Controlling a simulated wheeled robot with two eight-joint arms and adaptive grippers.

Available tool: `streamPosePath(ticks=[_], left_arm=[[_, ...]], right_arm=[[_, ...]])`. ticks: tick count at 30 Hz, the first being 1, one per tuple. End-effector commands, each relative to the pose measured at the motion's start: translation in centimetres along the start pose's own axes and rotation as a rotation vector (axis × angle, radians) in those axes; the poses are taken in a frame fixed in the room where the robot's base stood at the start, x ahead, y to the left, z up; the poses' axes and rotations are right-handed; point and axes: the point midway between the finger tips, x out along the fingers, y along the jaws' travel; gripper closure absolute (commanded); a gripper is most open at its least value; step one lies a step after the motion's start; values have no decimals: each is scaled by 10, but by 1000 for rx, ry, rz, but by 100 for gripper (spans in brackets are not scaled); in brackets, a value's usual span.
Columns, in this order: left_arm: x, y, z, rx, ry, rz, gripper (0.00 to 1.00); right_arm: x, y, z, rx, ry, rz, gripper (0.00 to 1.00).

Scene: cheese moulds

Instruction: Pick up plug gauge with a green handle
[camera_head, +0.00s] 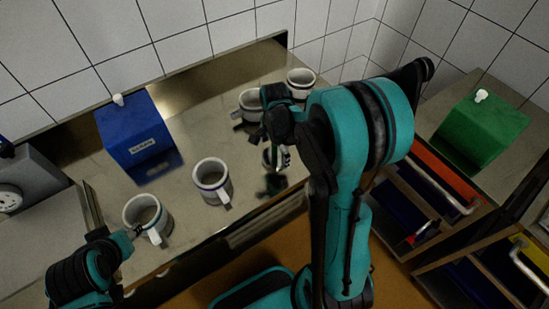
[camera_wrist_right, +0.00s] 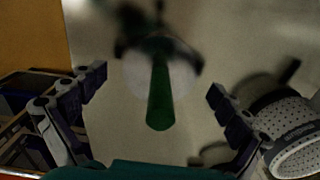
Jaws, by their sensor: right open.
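The plug gauge with a green handle (camera_wrist_right: 160,95) is in the middle of the right wrist view. Its handle points toward the camera, with a pale round part and a dark ring behind it. My right gripper (camera_wrist_right: 158,86) is open, its fingers apart on either side of the handle, with visible gaps. In the head view my right gripper (camera_head: 278,157) is over the steel worktop, and the arm and fingers largely hide the gauge. My left gripper (camera_head: 128,236) is at the lower left, close to a white mould; its fingers are too small to read.
White moulds with handles stand at the front left (camera_head: 147,220), middle (camera_head: 212,183) and back (camera_head: 301,82). A perforated mould (camera_wrist_right: 292,133) is close to my right gripper's right finger. A blue box (camera_head: 135,138) stands left; a green box (camera_head: 482,130) stands right, above drawers.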

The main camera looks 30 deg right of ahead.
Motion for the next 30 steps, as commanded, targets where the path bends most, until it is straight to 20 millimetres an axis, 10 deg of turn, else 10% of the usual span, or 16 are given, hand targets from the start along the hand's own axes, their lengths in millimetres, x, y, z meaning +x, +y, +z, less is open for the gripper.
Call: streamPosePath(ticks=[8,16,30], left_arm=[[2,0,1,0,0,0,60],[2,0,1,0,0,0,60],[2,0,1,0,0,0,60]], right_arm=[[7,0,0,0,0,0,0],[8,0,0,-1,0,0,70],[8,1,1,-1,-2,2,71]])
